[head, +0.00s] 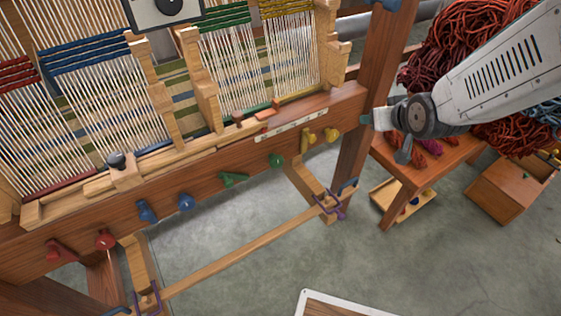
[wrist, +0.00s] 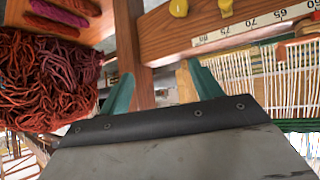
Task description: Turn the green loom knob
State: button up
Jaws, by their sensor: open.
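Two green pieces sit on the front beam of the wooden loom (head: 352,97) in the head view: a round green knob (head: 277,160) and, to its left, a wedge-shaped green handle (head: 234,180). My gripper (head: 385,137) is right of both, near the loom's right post, and well apart from them. It is open and empty. In the wrist view my gripper (wrist: 160,82) shows two green fingers spread apart, with the post between and beyond them. No green knob shows in the wrist view.
Yellow knobs (head: 308,138) lie between the green knob and my gripper; blue (head: 186,202) and red knobs (head: 105,241) are farther left. A table (head: 405,172) with wool skeins (head: 447,48) stands right. A wooden bar (head: 240,247) runs below the beam. Grey floor is open in front.

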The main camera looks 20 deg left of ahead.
jog(key=w+a+f+n+t+y, duration=0.1)
jog(key=a+f+y, duration=0.1)
jog(key=a+f, duration=0.5)
jog(key=n+t+y, duration=0.2)
jog(key=n+y, duration=0.2)
jog(key=y, duration=0.4)
send_near(278, 164)
jog(key=x, duration=0.4)
jog(key=shift+m, duration=0.3)
jog(key=x, duration=0.6)
jog(key=shift+w+a+r, duration=0.1)
jog(key=shift+w+a, duration=0.15)
jog(key=shift+a, duration=0.05)
jog(key=c, duration=0.9)
jog(key=shift+c, duration=0.2)
